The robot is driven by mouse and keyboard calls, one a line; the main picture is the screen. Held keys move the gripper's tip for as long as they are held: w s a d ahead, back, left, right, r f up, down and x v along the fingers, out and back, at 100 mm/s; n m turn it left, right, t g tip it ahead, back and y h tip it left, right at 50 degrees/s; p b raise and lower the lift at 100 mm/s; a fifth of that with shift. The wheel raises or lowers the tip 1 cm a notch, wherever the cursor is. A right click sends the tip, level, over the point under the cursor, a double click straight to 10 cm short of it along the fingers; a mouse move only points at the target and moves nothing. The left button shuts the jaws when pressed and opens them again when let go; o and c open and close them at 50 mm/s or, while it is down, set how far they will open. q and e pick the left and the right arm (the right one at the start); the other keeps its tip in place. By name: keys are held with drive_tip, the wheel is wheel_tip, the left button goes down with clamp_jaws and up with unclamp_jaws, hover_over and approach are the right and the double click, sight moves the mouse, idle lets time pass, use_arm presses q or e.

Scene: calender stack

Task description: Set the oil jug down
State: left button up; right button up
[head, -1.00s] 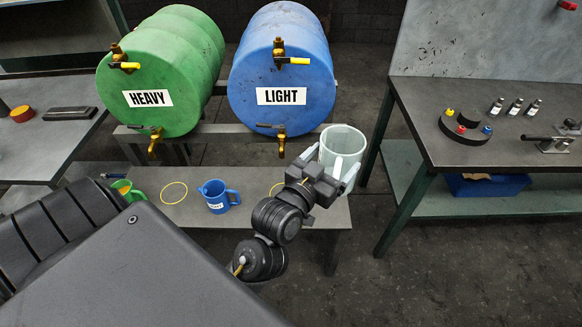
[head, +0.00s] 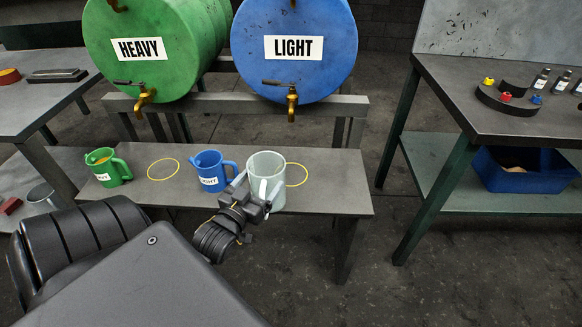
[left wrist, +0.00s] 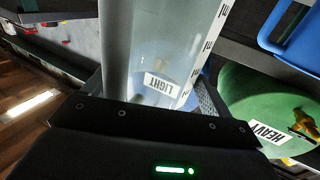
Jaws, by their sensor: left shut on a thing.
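The large pale, translucent jug (head: 266,168) is held upright by my left gripper (head: 251,197) over the low bench (head: 335,185). A yellow ring (head: 297,174) on the bench shows partly behind the jug's right side. A blue jug labelled LIGHT (head: 209,172) stands just left of it. My right gripper is not in view.
A green jug (head: 108,168) stands at the bench's left, beside an empty yellow ring (head: 163,169). Green HEAVY (head: 150,75) and blue LIGHT (head: 290,75) barrels with taps stand behind. A table (head: 460,95) with bottles and a blue bin (head: 525,170) is at right.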

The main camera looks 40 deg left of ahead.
use_arm(q)
drive_tip(key=shift+s+a+f, duration=0.15)
drive_tip(key=shift+f, duration=0.2)
drive_tip(key=shift+s+a+f, duration=0.15)
drive_tip(key=shift+f, duration=0.2)
drive_tip(key=shift+s+a, duration=0.1)
drive_tip(key=shift+s, duration=0.05)
drive_tip(key=f+b+x, duration=0.1)
drive_tip(key=x, duration=0.8)
drive_tip(key=f+b+x, duration=0.1)
drive_tip(key=f+x, duration=0.1)
drive_tip(key=x, duration=0.7)
drive_tip(key=shift+f, duration=0.25)
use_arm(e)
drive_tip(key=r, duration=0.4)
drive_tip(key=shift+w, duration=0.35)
use_arm(q)
drive_tip(key=shift+a, duration=0.1)
